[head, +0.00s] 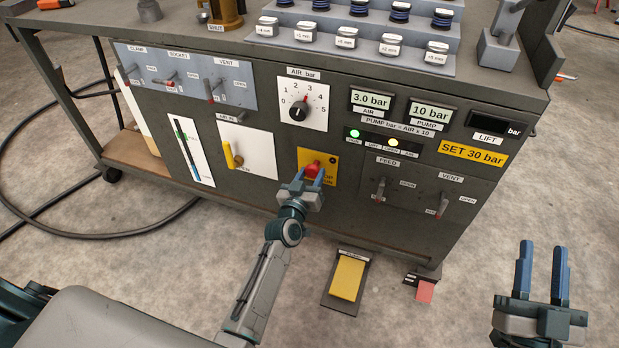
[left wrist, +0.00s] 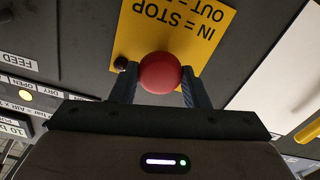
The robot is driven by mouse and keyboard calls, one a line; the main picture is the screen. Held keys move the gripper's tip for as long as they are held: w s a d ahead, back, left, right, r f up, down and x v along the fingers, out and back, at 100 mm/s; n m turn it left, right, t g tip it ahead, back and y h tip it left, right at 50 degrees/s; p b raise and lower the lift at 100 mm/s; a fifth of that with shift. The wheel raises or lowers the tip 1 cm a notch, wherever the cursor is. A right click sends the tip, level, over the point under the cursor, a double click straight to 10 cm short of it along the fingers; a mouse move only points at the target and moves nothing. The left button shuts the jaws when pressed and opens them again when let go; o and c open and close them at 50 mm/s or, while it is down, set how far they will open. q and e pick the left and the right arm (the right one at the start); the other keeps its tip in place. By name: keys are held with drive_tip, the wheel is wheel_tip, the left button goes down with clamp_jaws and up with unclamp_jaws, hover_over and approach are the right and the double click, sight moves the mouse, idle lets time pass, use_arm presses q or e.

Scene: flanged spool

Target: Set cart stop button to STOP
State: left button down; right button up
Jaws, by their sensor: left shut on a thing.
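The red stop button (head: 314,170) sits on a yellow plate (head: 331,160) low on the cart's front panel. In the left wrist view the red button (left wrist: 160,73) appears as a round knob, and the yellow plate (left wrist: 205,25) reads "IN = STOP" and "OUT =", with the rest cut off. My left gripper (head: 311,178) has its fingers on either side of the knob, shut on it. I cannot tell whether the button is in or out. My right gripper (head: 543,272) is open and empty above the floor at lower right.
A yellow valve handle (head: 231,154) on a white plate is left of the button. The air dial (head: 299,112) is above, and the feed lever (head: 380,190) is to the right. A yellow pedal (head: 347,278) and a red pedal (head: 425,291) are at floor level.

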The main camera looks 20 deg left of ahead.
use_arm(q)
drive_tip(key=c, duration=2.2)
unclamp_jaws()
drive_tip(key=shift+w, duration=0.5)
drive_tip(key=c, duration=2.2)
unclamp_jaws()
drive_tip(key=shift+r, duration=0.1)
use_arm(e)
drive_tip(key=shift+r, duration=0.15)
use_arm(q)
drive_tip(key=c, duration=0.8)
unclamp_jaws()
